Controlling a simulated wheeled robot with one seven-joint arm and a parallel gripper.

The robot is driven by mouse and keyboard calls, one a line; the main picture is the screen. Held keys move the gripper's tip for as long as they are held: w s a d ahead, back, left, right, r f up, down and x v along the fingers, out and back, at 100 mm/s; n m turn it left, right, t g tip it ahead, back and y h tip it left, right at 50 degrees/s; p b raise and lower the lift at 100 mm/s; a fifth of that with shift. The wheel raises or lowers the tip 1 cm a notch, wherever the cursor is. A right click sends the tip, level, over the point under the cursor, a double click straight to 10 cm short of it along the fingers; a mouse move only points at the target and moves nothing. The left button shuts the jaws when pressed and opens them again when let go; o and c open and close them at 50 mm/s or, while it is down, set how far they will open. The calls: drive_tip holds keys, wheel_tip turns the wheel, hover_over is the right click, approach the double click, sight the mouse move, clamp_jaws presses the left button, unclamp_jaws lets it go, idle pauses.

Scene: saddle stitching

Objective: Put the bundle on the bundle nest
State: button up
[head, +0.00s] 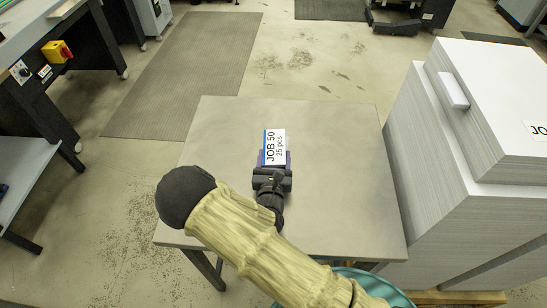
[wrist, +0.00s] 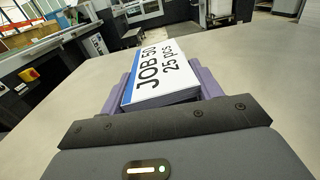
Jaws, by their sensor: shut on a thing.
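The bundle (head: 275,144) is a flat white stack with a blue edge, marked "JOB 50, 25 pcs". It also shows in the wrist view (wrist: 163,68), lying flat between two purple fingers. My gripper (head: 273,158) is shut on the near part of the bundle, with a finger along each side. The bundle is over the middle of a grey table (head: 340,200). I cannot tell whether it touches the top or is held just above it. I cannot make out a bundle nest in either view.
The rest of the tabletop is bare. Tall stacks of white paper (head: 440,170) stand close at the table's right, with a small white block (head: 453,90) on them. A machine with a yellow switch box (head: 56,52) stands at the left. Grey mats lie on the floor.

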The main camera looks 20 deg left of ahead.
drive_tip(key=shift+f, duration=0.1)
drive_tip(key=o, duration=1.3)
drive_tip(key=shift+c, duration=0.2)
drive_tip(key=b+v, duration=0.1)
drive_tip(key=v, duration=1.1)
drive_tip(key=shift+b, duration=0.4)
